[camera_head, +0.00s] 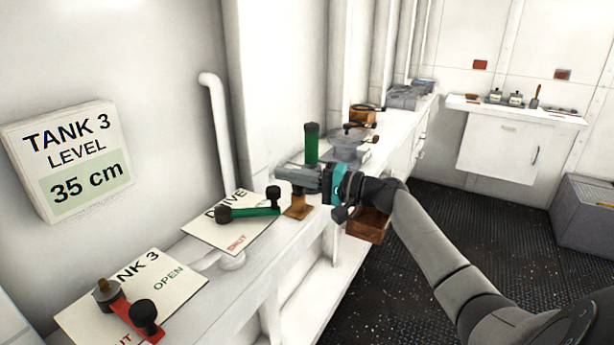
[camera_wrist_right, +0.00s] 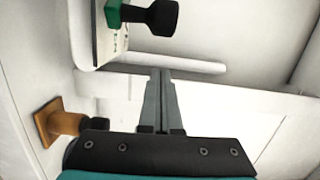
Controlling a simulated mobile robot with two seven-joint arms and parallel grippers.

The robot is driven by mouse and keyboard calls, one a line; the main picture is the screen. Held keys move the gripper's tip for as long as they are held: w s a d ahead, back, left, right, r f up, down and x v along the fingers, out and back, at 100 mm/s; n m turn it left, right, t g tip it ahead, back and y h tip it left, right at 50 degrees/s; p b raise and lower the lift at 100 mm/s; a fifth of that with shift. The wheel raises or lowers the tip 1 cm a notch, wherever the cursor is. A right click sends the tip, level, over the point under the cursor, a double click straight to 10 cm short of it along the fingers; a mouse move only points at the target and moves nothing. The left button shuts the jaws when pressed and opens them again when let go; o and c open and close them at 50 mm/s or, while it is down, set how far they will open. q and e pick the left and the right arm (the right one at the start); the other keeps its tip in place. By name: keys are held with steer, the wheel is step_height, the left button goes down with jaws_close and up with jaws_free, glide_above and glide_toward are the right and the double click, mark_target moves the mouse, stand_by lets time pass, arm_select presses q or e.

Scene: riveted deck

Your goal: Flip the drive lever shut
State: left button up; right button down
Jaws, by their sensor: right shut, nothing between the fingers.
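The drive lever (camera_head: 250,211) is a green bar with black ends, lying across the white DRIVE plate (camera_head: 205,236) on the ledge. Its black knob is at the right end, and a red SHUT label shows on the plate's near side, apart from the knob. In the right wrist view the lever's green part (camera_wrist_right: 113,14) and black knob show at the top, beyond the fingertips. My right gripper (camera_head: 280,173) is shut and empty, above and just right of the knob, apart from it; its closed fingers (camera_wrist_right: 159,75) point at the lever side. My left gripper is out of view.
A red lever (camera_head: 133,317) sits on the TANK 3 plate at the near left. A green upright cylinder (camera_head: 312,143) stands behind my right gripper. A brown post (camera_head: 298,207) stands below it. A wooden box (camera_head: 367,226) is by the ledge's front edge.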

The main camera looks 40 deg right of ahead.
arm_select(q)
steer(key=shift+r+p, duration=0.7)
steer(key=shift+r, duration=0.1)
arm_select(e)
steer(key=shift+s+a+f, duration=0.1)
steer(key=shift+s+a, duration=0.5)
steer(key=shift+s, duration=0.25)
steer(key=shift+s+a, duration=0.6)
steer(key=shift+s, duration=0.2)
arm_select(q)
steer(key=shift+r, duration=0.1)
